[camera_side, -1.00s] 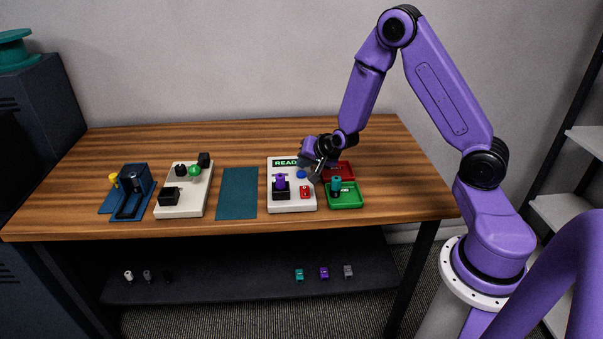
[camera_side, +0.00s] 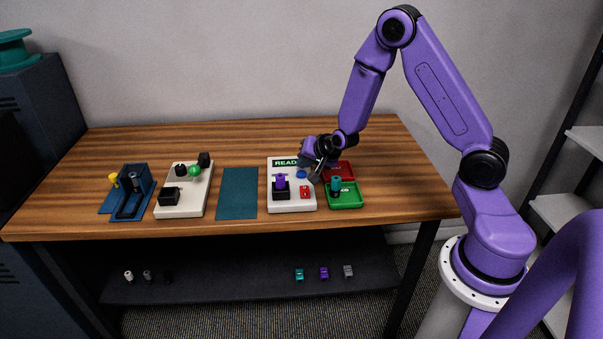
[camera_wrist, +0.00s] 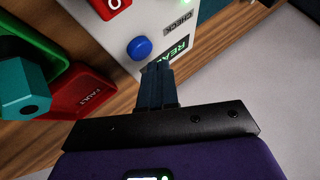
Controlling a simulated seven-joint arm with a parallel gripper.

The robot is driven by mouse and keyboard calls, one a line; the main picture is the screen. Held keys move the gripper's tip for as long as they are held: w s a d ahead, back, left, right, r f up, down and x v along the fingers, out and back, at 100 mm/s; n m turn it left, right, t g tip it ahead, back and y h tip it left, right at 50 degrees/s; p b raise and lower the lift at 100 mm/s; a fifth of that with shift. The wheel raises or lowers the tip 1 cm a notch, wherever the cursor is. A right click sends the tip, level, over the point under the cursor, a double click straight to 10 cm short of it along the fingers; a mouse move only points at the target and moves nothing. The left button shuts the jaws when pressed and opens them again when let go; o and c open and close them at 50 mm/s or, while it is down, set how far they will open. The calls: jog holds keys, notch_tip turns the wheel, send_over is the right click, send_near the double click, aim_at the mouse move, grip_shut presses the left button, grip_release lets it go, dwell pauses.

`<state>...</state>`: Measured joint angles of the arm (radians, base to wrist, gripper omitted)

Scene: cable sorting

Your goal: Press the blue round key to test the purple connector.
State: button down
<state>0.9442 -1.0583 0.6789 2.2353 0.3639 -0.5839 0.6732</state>
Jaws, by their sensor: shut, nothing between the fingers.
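The white tester box (camera_side: 291,206) stands on the wooden table with a green display reading "READ", the rest hidden by my gripper. The purple connector (camera_side: 281,182) stands upright in the black socket at the box's left. The blue round key (camera_side: 301,174) is on the box's right part; in the wrist view the blue key (camera_wrist: 139,48) stands proud, near my fingertips. My gripper (camera_side: 314,177) is beside and above the box's right edge. In the wrist view its fingers (camera_wrist: 156,70) are together and empty, beside the key, apart from it as far as I can tell.
A red square key (camera_side: 304,192) sits below the blue one. Right of the box are a red fault tray (camera_side: 340,168) and a green tray (camera_side: 346,202) holding a teal connector (camera_side: 336,186). A teal mat (camera_side: 237,193) and another white fixture (camera_side: 184,209) lie to the left.

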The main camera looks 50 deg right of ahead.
aim_at(304, 174)
jog(key=shift+f, duration=0.15)
jog(key=shift+f, duration=0.25)
jog(key=shift+f, duration=0.4)
dwell(0.7)
jog(key=shift+r, duration=0.1)
dwell(0.3)
jog(key=shift+r, duration=0.75)
jog(key=shift+r, duration=2.5)
